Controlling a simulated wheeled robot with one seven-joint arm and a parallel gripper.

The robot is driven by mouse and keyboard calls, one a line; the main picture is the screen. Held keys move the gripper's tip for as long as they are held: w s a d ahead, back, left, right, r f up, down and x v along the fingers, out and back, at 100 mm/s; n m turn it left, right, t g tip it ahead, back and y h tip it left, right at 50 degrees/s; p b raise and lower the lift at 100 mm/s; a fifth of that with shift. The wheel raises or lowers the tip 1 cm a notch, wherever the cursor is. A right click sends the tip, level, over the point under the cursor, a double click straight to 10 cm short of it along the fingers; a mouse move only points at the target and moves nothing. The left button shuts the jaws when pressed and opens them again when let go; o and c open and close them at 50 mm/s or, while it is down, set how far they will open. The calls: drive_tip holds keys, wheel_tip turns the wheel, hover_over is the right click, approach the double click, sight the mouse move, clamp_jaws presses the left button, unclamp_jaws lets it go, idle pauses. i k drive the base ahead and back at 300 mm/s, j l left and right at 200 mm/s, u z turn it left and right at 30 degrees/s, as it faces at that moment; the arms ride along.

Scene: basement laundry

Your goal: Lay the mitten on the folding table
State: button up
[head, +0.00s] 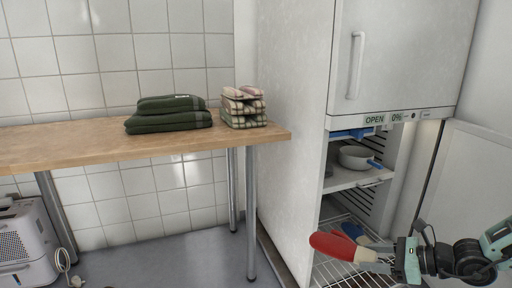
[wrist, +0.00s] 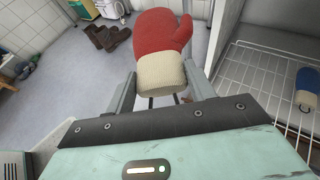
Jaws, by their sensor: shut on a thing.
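A red mitten (head: 338,245) with a cream cuff is in my gripper (head: 388,262), at the lower right of the head view. In the wrist view the mitten (wrist: 163,40) sticks out ahead of my gripper (wrist: 168,88), whose fingers are shut on its cuff. The folding table (head: 60,146) has a light wooden top and metal legs, and stands at the left of the head view. My gripper is right of the table and lower than its top, in front of the open cabinet.
Dark green folded cloths (head: 168,114) and a plaid stack (head: 243,106) lie on the table; its front left is bare. The white cabinet (head: 290,110) is open below, with a grey pot (head: 356,157) and a wire rack (wrist: 262,75). Brown boots (wrist: 108,37) stand on the floor.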

sight(68, 142)
drive_tip(key=j+u, duration=0.35)
drive_tip(key=i+j+u, duration=0.15)
drive_tip(key=j+u, duration=0.15)
drive_tip(key=j, duration=0.15)
drive_tip(key=i+j+u, duration=0.1)
drive_tip(key=j+u, duration=0.25)
